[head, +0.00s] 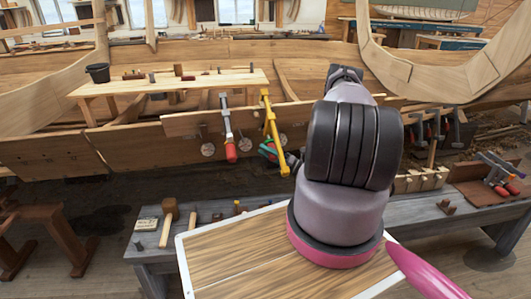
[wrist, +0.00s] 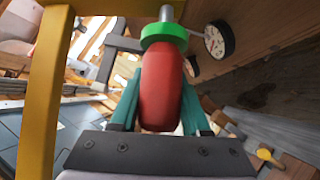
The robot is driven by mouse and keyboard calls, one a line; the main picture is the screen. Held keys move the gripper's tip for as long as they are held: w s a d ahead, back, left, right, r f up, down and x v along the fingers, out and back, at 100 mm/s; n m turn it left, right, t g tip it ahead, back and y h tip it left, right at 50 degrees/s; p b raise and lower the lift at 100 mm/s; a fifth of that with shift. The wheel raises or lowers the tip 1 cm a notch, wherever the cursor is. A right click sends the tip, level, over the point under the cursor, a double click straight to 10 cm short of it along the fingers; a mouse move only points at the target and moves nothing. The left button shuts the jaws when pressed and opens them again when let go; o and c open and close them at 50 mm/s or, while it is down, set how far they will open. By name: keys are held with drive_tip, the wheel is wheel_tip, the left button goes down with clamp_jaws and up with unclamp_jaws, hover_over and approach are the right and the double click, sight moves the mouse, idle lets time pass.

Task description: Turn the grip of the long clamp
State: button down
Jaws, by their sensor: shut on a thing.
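The long clamp is yellow (head: 272,122) and hangs on the plank edge of the hull in the head view. Its yellow bar (wrist: 45,85) stands at the left of the wrist view. Its red grip (wrist: 161,85), with a green collar and a metal screw above, is in the middle. My gripper (wrist: 158,100) has its teal fingers shut on the red grip, one on each side. In the head view my gripper (head: 269,151) is small beside the yellow bar, partly hidden by my arm.
A grey clamp with a red grip (head: 230,151) hangs close on the left. A round dial (wrist: 218,39) is on the plank near the grip. A workbench with a mallet (head: 169,217) stands below. A plank table (head: 170,82) is behind. More clamps (head: 500,178) lie at right.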

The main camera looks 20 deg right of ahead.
drive_tip(key=shift+f, duration=0.1)
drive_tip(key=shift+c, duration=1.9)
unclamp_jaws()
drive_tip(key=v, duration=1)
drive_tip(key=shift+s+d, duration=0.25)
drive_tip(key=shift+f, duration=0.15)
